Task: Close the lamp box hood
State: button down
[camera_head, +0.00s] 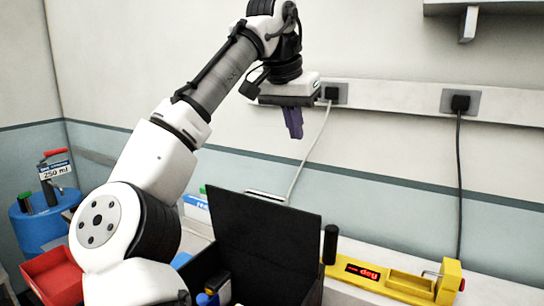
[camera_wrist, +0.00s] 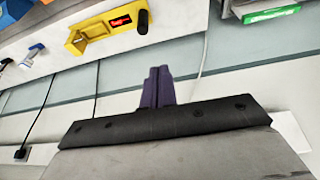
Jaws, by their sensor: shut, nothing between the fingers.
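The lamp box is black and stands at the bottom middle of the head view, its dark interior partly cut off by the frame edge. Its flat black hood (camera_head: 265,235) stands raised and tilted up. My gripper (camera_head: 294,125) is above and behind the hood, apart from it, with its purple fingers pointing down. The fingers are together and empty. In the wrist view the gripper (camera_wrist: 158,75) also shows closed. The hood is not clearly seen there.
A yellow device with a red display (camera_head: 363,272) lies right of the box, with a black cylinder (camera_head: 330,244) at its left end. A red tray (camera_head: 52,275) and a blue container (camera_head: 45,225) are at left. Cables hang from wall sockets (camera_head: 460,103).

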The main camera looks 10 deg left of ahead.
jog(key=s+a+f+g, duration=0.1)
jog(key=a+f, duration=0.1)
jog(key=a, duration=0.1)
jog(key=y+p, duration=0.1)
send_over(265, 223)
jog(key=w, duration=0.5)
notch_tip(265, 223, down, 9)
jog(key=shift+w+d, duration=0.15)
jog(key=shift+d, duration=0.25)
jog(key=shift+f+b, duration=0.2)
jog(key=shift+b, duration=0.15)
